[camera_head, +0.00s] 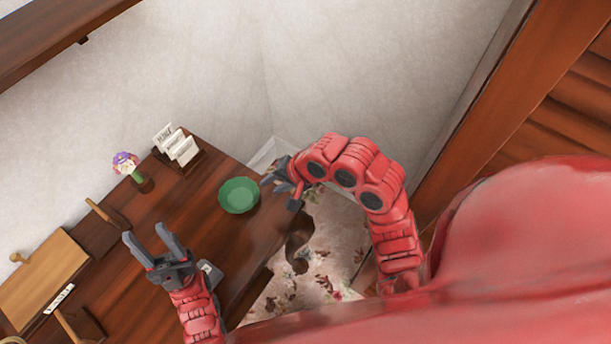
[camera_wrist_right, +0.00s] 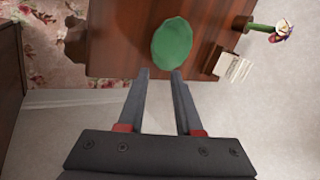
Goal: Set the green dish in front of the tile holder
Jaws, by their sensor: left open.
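The green dish (camera_head: 238,195) lies on the dark wooden table near its right end. The tile holder (camera_head: 187,165), a dark wooden stand with white tiles, stands at the table's back edge, behind and left of the dish. My right gripper (camera_head: 268,181) is just right of the dish. In the right wrist view its fingers (camera_wrist_right: 160,73) are apart with nothing between them, and the dish (camera_wrist_right: 172,43) lies just beyond the tips. The tile holder also shows there (camera_wrist_right: 233,67), to the right. My left gripper (camera_head: 144,233) is open and empty over the table, left of the dish.
A small vase with a purple and white flower (camera_head: 126,165) stands left of the tile holder. A light wooden board (camera_head: 42,278) lies at the table's left. The tabletop between the dish and tile holder is clear. A floral rug (camera_head: 325,245) lies below the right end.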

